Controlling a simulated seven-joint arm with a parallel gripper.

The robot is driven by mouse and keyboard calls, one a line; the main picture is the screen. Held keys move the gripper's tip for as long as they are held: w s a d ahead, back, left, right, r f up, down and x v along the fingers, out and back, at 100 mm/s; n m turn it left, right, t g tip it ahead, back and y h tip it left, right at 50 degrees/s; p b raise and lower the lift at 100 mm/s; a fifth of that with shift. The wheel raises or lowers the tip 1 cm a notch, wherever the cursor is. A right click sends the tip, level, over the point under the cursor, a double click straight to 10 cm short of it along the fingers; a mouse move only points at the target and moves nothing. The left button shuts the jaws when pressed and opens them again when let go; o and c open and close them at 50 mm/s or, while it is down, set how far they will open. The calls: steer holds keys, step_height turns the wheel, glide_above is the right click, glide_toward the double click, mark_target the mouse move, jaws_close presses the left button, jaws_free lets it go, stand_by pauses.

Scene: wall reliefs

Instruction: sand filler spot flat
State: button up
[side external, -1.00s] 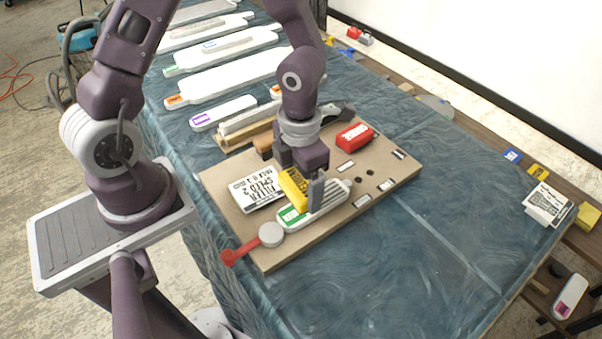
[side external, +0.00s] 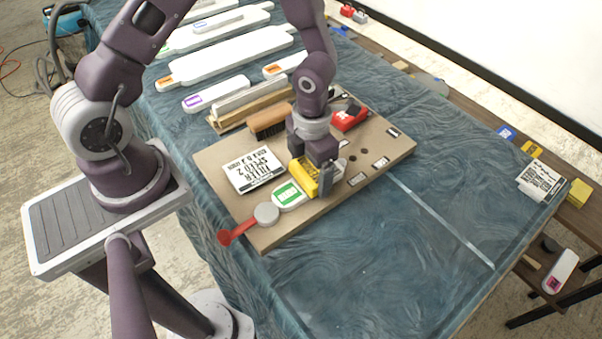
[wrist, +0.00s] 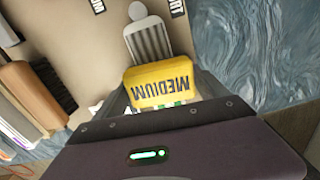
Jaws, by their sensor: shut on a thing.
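My gripper (side external: 320,182) is shut on a yellow sanding block (side external: 303,176). In the wrist view the block (wrist: 163,84) reads MEDIUM, upside down. The block is over a long white relief piece (side external: 286,203) with a green label, which lies on the brown board. Whether the block touches the piece cannot be told. The block and gripper hide the middle of the piece. No filler spot can be made out.
Other white pieces lie behind. The blue cloth (side external: 440,190) on the right is mostly clear.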

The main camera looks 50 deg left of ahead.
mark_target(295, 189)
steer(key=shift+w+f, duration=0.1)
steer(key=shift+w, duration=1.45)
steer(key=shift+s, duration=3.55)
steer(key=shift+w, duration=3.4)
steer(key=shift+s, duration=3.45)
steer(key=shift+r, duration=4.25)
